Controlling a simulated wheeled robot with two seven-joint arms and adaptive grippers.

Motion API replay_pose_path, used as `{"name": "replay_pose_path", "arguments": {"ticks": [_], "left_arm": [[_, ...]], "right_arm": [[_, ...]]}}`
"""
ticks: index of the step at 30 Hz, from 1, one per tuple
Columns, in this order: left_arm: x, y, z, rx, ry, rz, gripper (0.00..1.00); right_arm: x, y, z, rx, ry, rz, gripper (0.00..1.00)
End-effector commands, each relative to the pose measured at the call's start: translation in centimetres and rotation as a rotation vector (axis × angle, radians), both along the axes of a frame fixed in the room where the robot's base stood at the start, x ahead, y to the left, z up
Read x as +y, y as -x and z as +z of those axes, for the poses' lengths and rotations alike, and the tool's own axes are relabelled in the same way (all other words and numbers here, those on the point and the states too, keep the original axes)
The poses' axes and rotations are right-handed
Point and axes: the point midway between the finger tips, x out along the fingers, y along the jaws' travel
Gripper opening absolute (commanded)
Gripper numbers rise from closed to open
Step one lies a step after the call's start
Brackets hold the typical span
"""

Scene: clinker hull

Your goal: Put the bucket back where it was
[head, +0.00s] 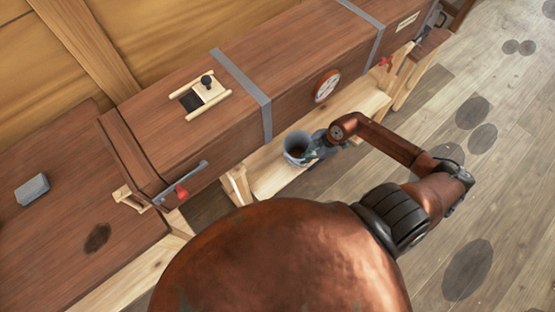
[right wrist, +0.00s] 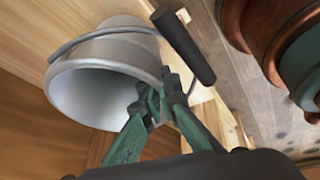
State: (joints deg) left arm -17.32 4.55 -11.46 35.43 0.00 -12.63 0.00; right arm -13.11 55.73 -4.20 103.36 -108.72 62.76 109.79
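The grey metal bucket (head: 293,146) is beside the hull's side, over the pale low wooden bench (head: 270,177). I cannot tell whether its bottom touches the bench. My right gripper (head: 314,149) is at the bucket's right side. In the right wrist view, the bucket (right wrist: 100,80) has its open mouth toward the camera. Its wire handle with a dark grip (right wrist: 185,45) lies over to the right. My right gripper's green fingers (right wrist: 152,98) come together on the bucket's rim. My left gripper is not in view.
A brown plank box (head: 300,50) with grey metal bands runs along the bench. On it lie a small pale frame with a dark knob (head: 208,88). A grey block (head: 32,189) and a dark stain (head: 97,238) are on the left brown surface. The plank floor (head: 500,190) at right is open.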

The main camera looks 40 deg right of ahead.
Motion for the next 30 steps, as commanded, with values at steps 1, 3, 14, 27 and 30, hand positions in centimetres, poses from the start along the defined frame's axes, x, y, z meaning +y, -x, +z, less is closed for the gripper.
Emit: {"name": "replay_pose_path", "arguments": {"ticks": [1, 3, 14, 27, 30], "left_arm": [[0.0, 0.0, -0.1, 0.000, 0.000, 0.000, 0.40], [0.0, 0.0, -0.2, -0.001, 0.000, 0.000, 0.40], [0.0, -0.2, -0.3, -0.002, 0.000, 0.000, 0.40], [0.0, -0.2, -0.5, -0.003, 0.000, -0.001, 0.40], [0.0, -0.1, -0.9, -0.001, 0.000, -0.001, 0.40]], "right_arm": [[1.3, -1.0, 0.2, -0.006, -0.004, 0.004, 0.00], [2.5, -1.9, 0.1, -0.007, -0.004, 0.003, 0.00], [5.5, -3.9, 0.0, -0.001, -0.001, -0.002, 0.00], [8.9, -6.3, 0.1, -0.002, -0.001, -0.001, 0.00], [8.7, -6.1, -1.2, 0.002, 0.000, -0.002, 0.00]]}}
